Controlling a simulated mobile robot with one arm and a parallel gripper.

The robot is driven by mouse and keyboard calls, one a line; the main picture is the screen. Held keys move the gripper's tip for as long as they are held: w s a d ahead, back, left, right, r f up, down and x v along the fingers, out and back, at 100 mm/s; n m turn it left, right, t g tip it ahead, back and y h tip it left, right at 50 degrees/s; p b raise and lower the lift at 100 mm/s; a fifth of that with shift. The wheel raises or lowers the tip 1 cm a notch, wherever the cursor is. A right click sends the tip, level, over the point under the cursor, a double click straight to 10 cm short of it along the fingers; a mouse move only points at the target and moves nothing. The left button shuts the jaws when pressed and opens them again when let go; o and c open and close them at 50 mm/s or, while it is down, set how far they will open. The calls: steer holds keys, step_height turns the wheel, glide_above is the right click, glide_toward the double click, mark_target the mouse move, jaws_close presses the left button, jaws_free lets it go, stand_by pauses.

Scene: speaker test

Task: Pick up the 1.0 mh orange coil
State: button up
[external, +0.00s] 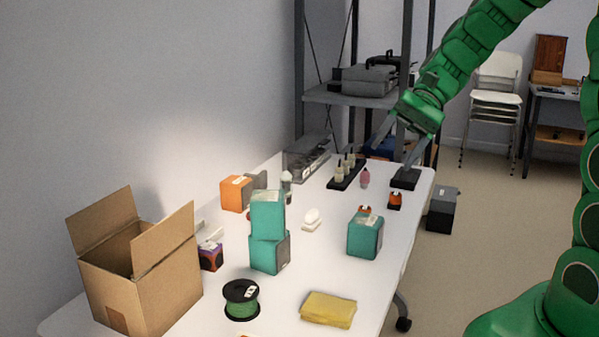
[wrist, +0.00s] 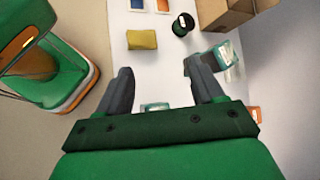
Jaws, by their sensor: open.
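My gripper (external: 392,162) hangs above the far right part of the white table, its two dark fingers apart and empty. In the wrist view, the open fingers (wrist: 158,68) frame bare table. A small orange item with a dark part (external: 395,200) sits near the table's right edge, below my gripper. Another orange item (external: 365,209) shows partly behind a teal box. A larger orange box (external: 235,194) stands at the left; an orange box also shows in the wrist view (wrist: 254,113). Labels are too small to read, so I cannot tell which is the 1.0 mh coil.
Teal boxes (external: 365,238), two of them stacked (external: 268,212), stand mid-table. A green wire spool (external: 241,300), yellow block (external: 328,309) and open cardboard box (external: 155,280) are nearer.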

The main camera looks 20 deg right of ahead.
steer(key=w+d+f+m+t+y, duration=0.1)
steer(key=w+d+f+m+t, duration=0.1)
steer(key=w+d+f+m, duration=0.2)
steer(key=w+d+f+m+t+y, duration=0.1)
steer(key=w+d+f+m+t, duration=0.2)
steer(key=w+f+m, duration=0.3)
steer(key=w+d+f+m+t+y, duration=0.1)
steer(key=w+d+f+m, duration=0.4)
steer(key=w+f, duration=0.6)
steer(key=shift+d+f+t, duration=0.15)
steer(key=shift+f+t, duration=0.2)
steer(key=shift+f, duration=0.4)
steer(key=shift+d+f+t, duration=0.15)
steer(key=shift+f+t, duration=0.2)
steer(key=shift+f, duration=0.35)
steer(key=shift+a+f+y, duration=0.2)
steer(key=shift+y, duration=0.1)
steer(key=shift+x, duration=3.6)
steer(key=shift+s+r, duration=0.1)
steer(key=shift+r, duration=0.1)
steer(key=shift+c, duration=0.3)
steer(key=c, duration=1)
